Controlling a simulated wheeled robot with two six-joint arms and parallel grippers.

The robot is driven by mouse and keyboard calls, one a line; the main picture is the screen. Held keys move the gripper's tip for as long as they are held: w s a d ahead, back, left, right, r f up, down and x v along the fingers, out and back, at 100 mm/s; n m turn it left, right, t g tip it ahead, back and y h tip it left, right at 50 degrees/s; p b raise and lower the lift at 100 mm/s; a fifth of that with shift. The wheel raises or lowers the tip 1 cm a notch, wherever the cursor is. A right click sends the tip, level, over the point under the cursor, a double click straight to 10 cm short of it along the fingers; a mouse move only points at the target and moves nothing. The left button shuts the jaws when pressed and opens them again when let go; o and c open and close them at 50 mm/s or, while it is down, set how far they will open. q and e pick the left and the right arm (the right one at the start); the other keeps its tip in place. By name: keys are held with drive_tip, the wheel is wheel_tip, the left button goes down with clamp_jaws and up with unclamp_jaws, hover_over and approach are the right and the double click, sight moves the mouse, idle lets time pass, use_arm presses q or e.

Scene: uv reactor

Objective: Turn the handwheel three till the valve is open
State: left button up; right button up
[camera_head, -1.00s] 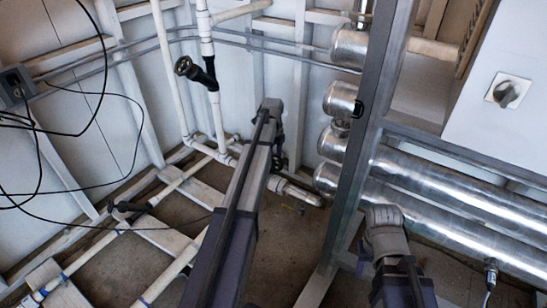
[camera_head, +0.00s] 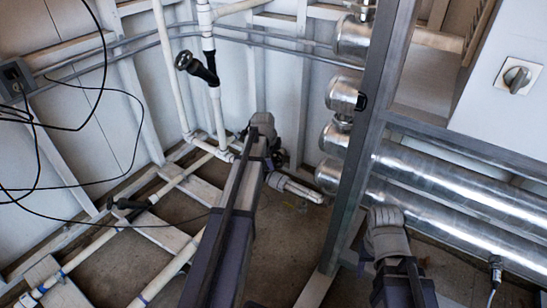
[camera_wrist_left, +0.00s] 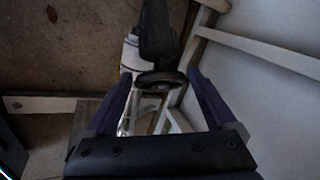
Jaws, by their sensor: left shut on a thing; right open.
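In the left wrist view a black handwheel (camera_wrist_left: 162,79) sits on a dark valve body (camera_wrist_left: 156,35) with white pipe beside it. My left gripper (camera_wrist_left: 158,88) has a finger on each side of this wheel and is shut on it. In the head view my left arm reaches to the pipes by the back wall, and its links hide the gripper and most of that valve. No number shows on the wheel, and I cannot tell how far the valve is turned. My right gripper is not in view; only my right arm's links show at lower right.
Another black handwheel (camera_head: 184,61) is on the upright pipe at upper left. A dark valve handle (camera_head: 124,204) is on the low pipes. A grey steel post (camera_head: 362,150) stands between my arms. Large shiny pipes (camera_head: 450,195) run to the right. Black cables (camera_head: 95,185) hang at left.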

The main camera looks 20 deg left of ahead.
sight(275, 162)
use_arm(q)
drive_tip(key=n+t+b, duration=0.1)
drive_tip(key=s+f+n+t+b, duration=0.1)
drive_tip(key=n, duration=0.1)
drive_tip(key=shift+s+d+y+b, duration=0.1)
drive_tip(key=shift+d+y+b, duration=0.3)
drive_tip(key=n+t+y+b, duration=0.1)
drive_tip(key=n+t+b, duration=0.1)
drive_tip(key=b, duration=0.1)
drive_tip(key=f+n+t+y+b, duration=0.1)
drive_tip(key=n+b, duration=0.1)
drive_tip(key=shift+s+d+y, duration=0.2)
drive_tip(key=shift+d+y, duration=0.1)
drive_tip(key=shift+d, duration=0.05)
drive_tip(key=n+b, duration=0.1)
drive_tip(key=n+t+y+b, duration=0.1)
drive_tip(key=b, duration=0.1)
drive_tip(key=shift+d+n+y, duration=0.2)
drive_tip(key=shift+n+y, duration=0.1)
drive_tip(key=shift+w+n+t+y+b, duration=0.1)
drive_tip(key=shift+n+t+y+b, duration=0.2)
drive_tip(key=shift+n+y+b, duration=0.15)
drive_tip(key=shift+d, duration=0.1)
drive_tip(key=shift+r+n, duration=0.1)
drive_tip(key=shift+n, duration=0.15)
drive_tip(key=o, duration=1)
drive_tip(key=shift+o, duration=0.2)
